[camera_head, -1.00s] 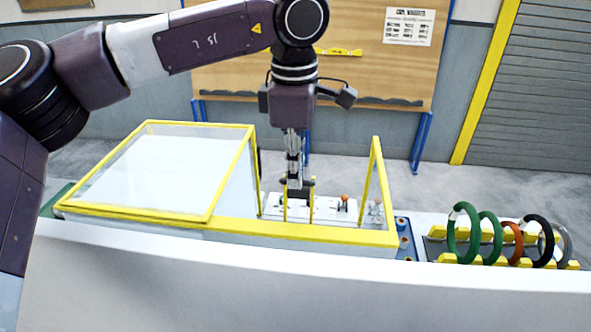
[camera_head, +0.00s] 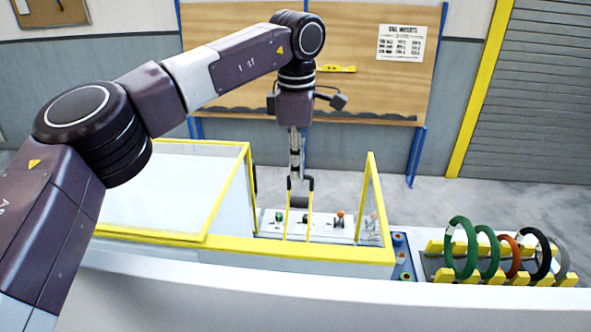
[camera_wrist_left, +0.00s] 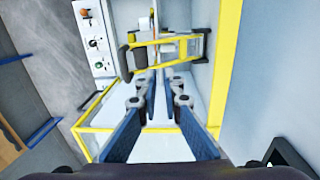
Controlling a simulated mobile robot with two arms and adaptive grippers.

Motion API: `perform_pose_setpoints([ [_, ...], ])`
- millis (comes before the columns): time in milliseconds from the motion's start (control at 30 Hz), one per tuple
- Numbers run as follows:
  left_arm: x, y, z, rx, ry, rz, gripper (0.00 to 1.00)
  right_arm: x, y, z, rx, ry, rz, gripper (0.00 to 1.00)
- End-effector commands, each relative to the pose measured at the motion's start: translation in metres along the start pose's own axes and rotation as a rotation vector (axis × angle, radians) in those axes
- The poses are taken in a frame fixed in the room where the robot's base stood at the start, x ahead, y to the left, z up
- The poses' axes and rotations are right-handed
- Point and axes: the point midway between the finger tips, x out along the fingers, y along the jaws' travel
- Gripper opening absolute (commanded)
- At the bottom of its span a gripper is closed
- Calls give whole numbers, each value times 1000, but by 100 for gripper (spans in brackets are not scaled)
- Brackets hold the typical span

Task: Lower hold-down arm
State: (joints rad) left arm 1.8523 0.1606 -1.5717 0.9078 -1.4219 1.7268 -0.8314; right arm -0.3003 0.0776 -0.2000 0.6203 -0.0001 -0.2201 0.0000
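The hold-down arm looks like the yellow frame with a dark roller (camera_head: 299,201), upright inside the yellow-edged machine guard. In the left wrist view its yellow bar (camera_wrist_left: 160,42) crosses above my fingertips. My left gripper (camera_head: 296,176) points down just above the roller, between the frame's two posts. In the wrist view its blue-padded fingers (camera_wrist_left: 159,82) stand apart with a gap and nothing clear between them. I cannot tell whether a fingertip touches the frame. My right gripper is not in view.
A white control panel (camera_head: 322,226) with green, black and orange knobs stands beside the frame. The clear guard cover (camera_head: 165,190) is at left, and an upright yellow-edged panel (camera_head: 372,200) is at right. Several coils (camera_head: 463,247) stand on a rack at far right.

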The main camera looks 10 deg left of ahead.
Motion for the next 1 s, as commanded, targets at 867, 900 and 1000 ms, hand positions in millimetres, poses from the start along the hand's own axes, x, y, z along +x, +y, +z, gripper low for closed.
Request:
perform_pose_setpoints([
  [867,-78,0,0,-4,-2,4,26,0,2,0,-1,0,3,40],
  [900,-84,0,0,-3,0,2,26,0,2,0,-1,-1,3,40],
  [1000,-100,-1,0,-2,-1,2,26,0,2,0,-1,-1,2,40],
])
